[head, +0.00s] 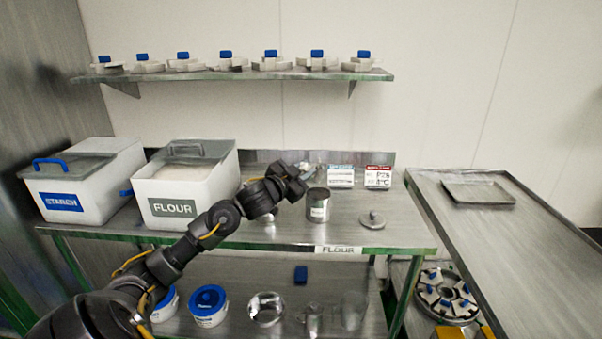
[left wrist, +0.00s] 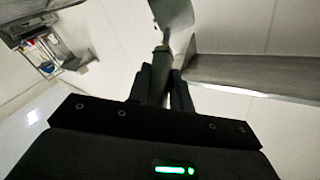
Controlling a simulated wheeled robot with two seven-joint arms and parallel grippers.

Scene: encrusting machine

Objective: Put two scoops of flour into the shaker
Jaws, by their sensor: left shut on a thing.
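The white flour bin (head: 173,208) stands on the metal table with its lid pushed back. Pale flour (head: 186,175) shows inside. The metal shaker (head: 318,208) stands upright to the right of the bin, and a grey lid (head: 372,220) lies on the table beside it. My left gripper (head: 300,178) is shut on the handle of a scoop and is seen just behind and above the shaker. In the left wrist view the scoop (left wrist: 173,13) sticks out beyond the fingers (left wrist: 160,80). Whether the scoop holds flour cannot be seen. My right gripper is out of view.
A starch bin (head: 75,190) stands at far left. Two signs (head: 341,176) stand behind the shaker. A wall shelf (head: 240,75) carries several moulds. Tubs (head: 207,307) and metal vessels are on the lower shelf. A right-hand table (head: 530,255) bears a tray (head: 478,195) and is otherwise mostly bare.

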